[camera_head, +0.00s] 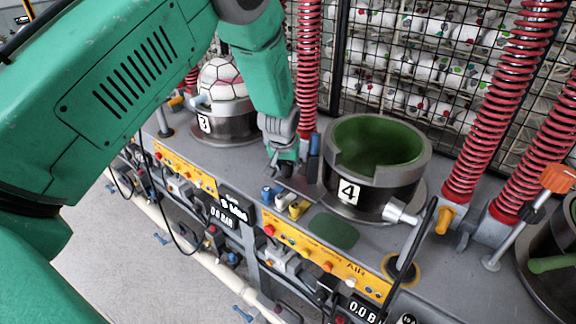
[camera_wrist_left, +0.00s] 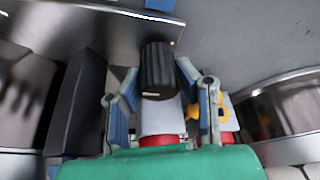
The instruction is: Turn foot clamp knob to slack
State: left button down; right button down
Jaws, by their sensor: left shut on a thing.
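My left gripper (camera_head: 285,168) reaches down beside the round press cup marked 4 (camera_head: 384,185), on its left. In the left wrist view the fingers of the left gripper (camera_wrist_left: 157,82) stand on both sides of a black ribbed knob (camera_wrist_left: 157,66) and are shut on it. A white pointer line shows on the lower part of the knob. In the head view the dark knob (camera_head: 284,171) is mostly hidden by the fingers. My right gripper is in neither view.
Cup 4 has a green lining and is empty. Another cup marked 3 (camera_head: 226,124) holds a ball (camera_head: 222,82). Red coil springs (camera_head: 308,70) stand behind. Small blue and yellow fittings (camera_head: 283,199) and a yellow panel (camera_head: 325,257) lie in front. An orange-handled lever (camera_head: 558,178) is at right.

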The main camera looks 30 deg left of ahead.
pick_arm(q)
jog(key=c, duration=1.2)
grip_release()
jog(key=shift+s+f, duration=0.35)
jog(key=shift+w+r, duration=0.1)
jog(key=shift+r, duration=0.05)
jog(key=shift+r, duration=0.2)
jog(key=v, duration=1.1)
jog(key=shift+r, duration=0.25)
jog(key=shift+f, duration=0.1)
